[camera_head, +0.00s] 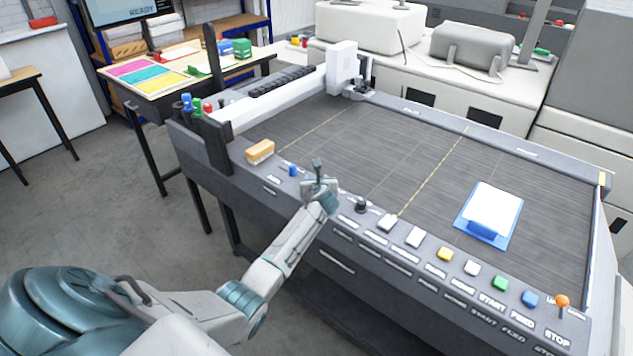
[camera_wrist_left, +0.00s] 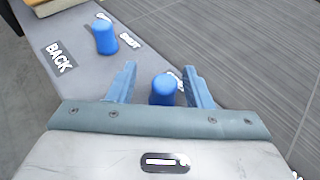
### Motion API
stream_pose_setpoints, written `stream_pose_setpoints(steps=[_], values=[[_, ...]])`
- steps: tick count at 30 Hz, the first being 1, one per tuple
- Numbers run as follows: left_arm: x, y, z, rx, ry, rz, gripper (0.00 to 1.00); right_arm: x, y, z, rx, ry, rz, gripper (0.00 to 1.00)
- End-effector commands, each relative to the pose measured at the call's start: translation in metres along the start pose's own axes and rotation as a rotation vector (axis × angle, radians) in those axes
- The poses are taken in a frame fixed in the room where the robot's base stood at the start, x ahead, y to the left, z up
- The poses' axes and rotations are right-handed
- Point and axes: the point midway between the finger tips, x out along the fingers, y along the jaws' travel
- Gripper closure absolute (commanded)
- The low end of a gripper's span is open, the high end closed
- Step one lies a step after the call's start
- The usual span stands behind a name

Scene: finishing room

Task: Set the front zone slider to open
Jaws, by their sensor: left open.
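My left gripper (camera_head: 320,179) is over the front edge of the machine's control strip, left of the black knob. In the left wrist view the left gripper (camera_wrist_left: 160,80) is open, with its two blue fingers on either side of a blue slider knob (camera_wrist_left: 163,90). I see gaps beside the knob, and I cannot tell whether a finger touches it. Its label is mostly hidden by the gripper. A second blue knob (camera_wrist_left: 104,37) stands farther left, beside the labels BACK and SHUT; it also shows in the head view (camera_head: 292,170). My right gripper is not in view.
A wooden-topped block (camera_head: 260,151) lies left of the knobs. A black knob (camera_head: 361,205) and coloured buttons, among them a yellow one (camera_head: 445,254), line the strip to the right. An orange-topped lever (camera_head: 562,301) stands at the far right. A blue clipboard (camera_head: 463,227) lies on the bed.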

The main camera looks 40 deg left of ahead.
Motion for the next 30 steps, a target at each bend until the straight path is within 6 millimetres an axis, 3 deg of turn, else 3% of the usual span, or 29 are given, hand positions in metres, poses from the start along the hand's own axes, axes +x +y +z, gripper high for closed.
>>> stream_pose_setpoints(steps=[5, 21, 30], values=[[-0.011, 0.000, -0.001, -0.002, -0.001, -0.002, 0.54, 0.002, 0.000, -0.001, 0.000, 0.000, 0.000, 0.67], [-0.093, 0.001, -0.002, -0.003, 0.000, -0.001, 0.54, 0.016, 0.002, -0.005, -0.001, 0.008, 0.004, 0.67], [-0.106, 0.002, 0.000, -0.001, 0.001, 0.001, 0.54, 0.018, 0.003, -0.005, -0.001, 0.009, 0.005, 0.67]])
